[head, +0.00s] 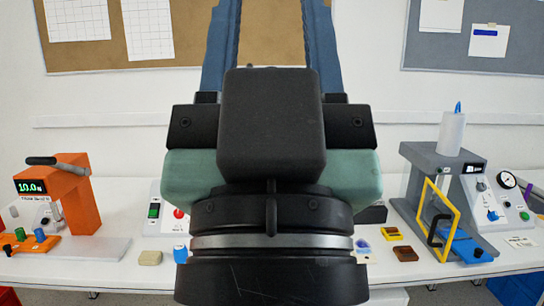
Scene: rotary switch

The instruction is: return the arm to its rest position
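My gripper (271,35) fills the middle of the head view, close to the camera and pointing upward. Its black and teal body is seen from behind, with a black block on it. Its two blue-grey fingers stand wide apart, with only the wall and cork board showing between them. The fingertips are cut off by the top edge. The gripper looks open and empty. My arm hides the middle of the table (90,268), so any rotary switch behind it is hidden.
An orange machine (72,200) with a green display stands left. A white box (153,215) with a red button is partly hidden beside my gripper. A grey press-like machine (425,170), yellow frame (455,212) and gauge panel (497,205) stand right. Small blocks (405,254) lie near the front edge.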

